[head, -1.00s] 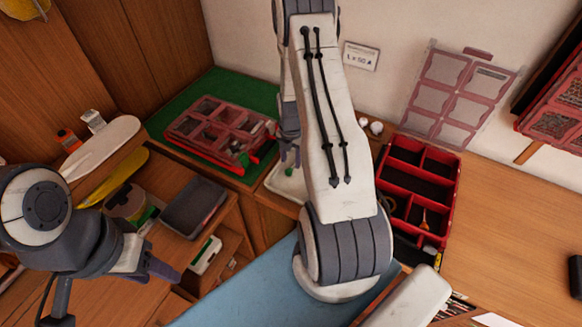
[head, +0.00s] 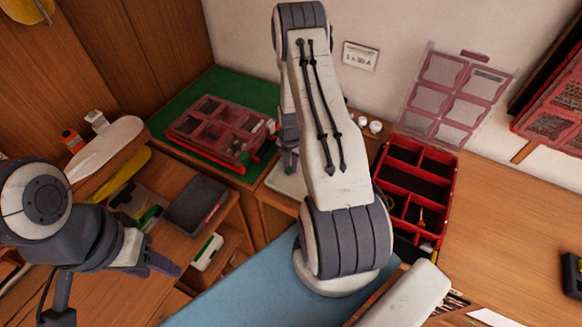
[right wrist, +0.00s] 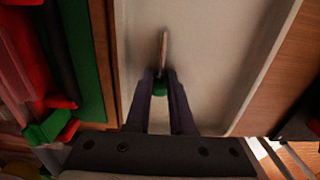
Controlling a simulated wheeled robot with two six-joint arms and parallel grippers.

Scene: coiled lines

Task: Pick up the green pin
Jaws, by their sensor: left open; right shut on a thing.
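The green pin (right wrist: 160,88) shows in the right wrist view as a small green body with a thin brownish shaft pointing away from me. My right gripper (right wrist: 160,80) is shut on its green part, over a pale, shallow tray (right wrist: 205,55). Whether the pin touches the tray I cannot tell. In the head view my right gripper (head: 288,162) is small and partly hidden by my arm, above the pale tray (head: 278,183); the pin is hard to make out there. My left gripper (head: 165,265) is open and empty at the lower left, away from the pin.
A red-lidded compartment case (head: 215,128) sits on a green mat (head: 245,90) left of the tray. A red divided box (head: 415,190) stands to the right. A grey bin (head: 194,205) is at the left. The table at far right is mostly clear.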

